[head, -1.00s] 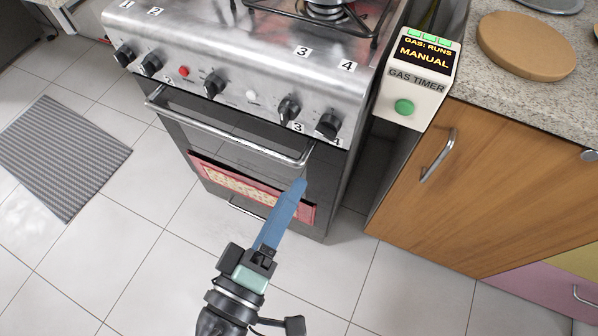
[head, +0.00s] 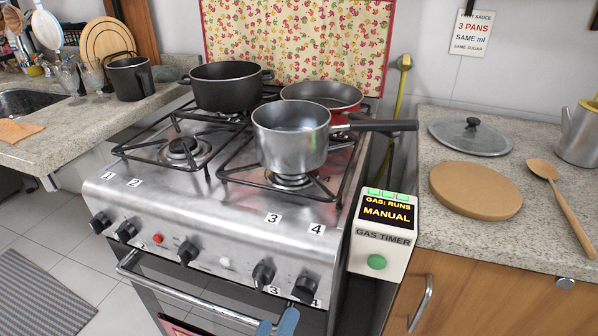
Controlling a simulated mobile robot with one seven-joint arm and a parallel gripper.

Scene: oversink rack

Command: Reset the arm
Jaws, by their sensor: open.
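The rest of my arm is out of view.
The stove (head: 215,225) carries a steel saucepan (head: 290,140) with its handle pointing right, a black pot (head: 227,88) and a red pan (head: 322,94). A gas timer box (head: 380,240) stands at its right. Counters flank both sides.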

